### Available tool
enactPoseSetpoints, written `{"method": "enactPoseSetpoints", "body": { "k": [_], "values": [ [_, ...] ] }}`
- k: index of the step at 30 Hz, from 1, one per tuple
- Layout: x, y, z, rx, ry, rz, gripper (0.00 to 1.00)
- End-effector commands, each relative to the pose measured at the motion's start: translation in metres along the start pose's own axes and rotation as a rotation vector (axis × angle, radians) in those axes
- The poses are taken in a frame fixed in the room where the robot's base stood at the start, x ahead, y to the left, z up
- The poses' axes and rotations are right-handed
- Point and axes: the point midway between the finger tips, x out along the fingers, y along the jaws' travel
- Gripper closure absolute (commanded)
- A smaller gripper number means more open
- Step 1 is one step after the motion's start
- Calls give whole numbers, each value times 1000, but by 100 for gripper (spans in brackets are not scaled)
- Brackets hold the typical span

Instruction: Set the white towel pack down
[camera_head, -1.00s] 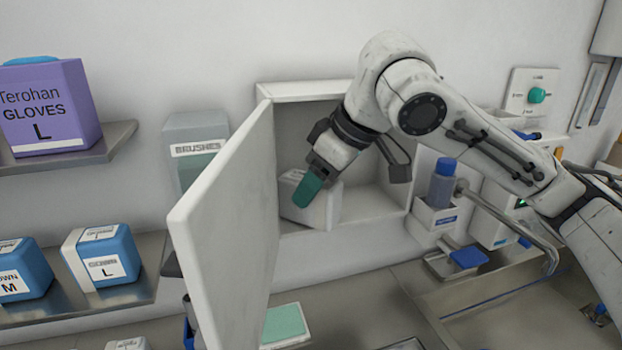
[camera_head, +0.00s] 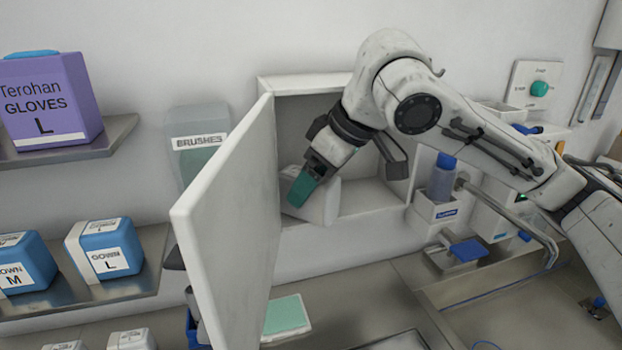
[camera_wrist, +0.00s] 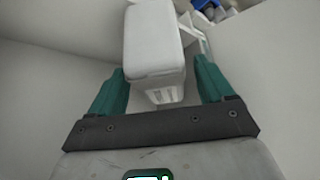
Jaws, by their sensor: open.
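The white towel pack (camera_head: 322,202) is inside the open white wall cabinet, near its lower left, and looks tilted in the head view. My gripper (camera_head: 303,187) is at the pack, its green fingers partly covering it. In the wrist view the pack (camera_wrist: 153,42) lies between and beyond the spread fingers of my gripper (camera_wrist: 163,68). A gap shows on the pack's right side; on the left the finger is close, and I cannot tell whether it touches. The pack's underside is hidden, so its contact with the shelf is unclear.
The cabinet door (camera_head: 225,235) stands open at the left of my gripper. The cabinet's right half is empty. A bottle in a white holder (camera_head: 440,185) is mounted just right of the cabinet. A brushes box (camera_head: 200,145) is behind the door at left.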

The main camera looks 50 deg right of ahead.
Motion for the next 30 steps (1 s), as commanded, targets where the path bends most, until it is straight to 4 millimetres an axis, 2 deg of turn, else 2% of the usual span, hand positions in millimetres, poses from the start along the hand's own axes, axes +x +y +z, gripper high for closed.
{"method": "enactPoseSetpoints", "body": {
  "k": [7, 12, 24, 30],
  "values": [
    [-7, 0, -2, 0, 2, 1, 19],
    [-32, 0, -2, -1, 4, 1, 19],
    [-77, 0, 76, 3, 3, 2, 19],
    [-85, 1, 95, 2, 1, 3, 19]
  ]
}}
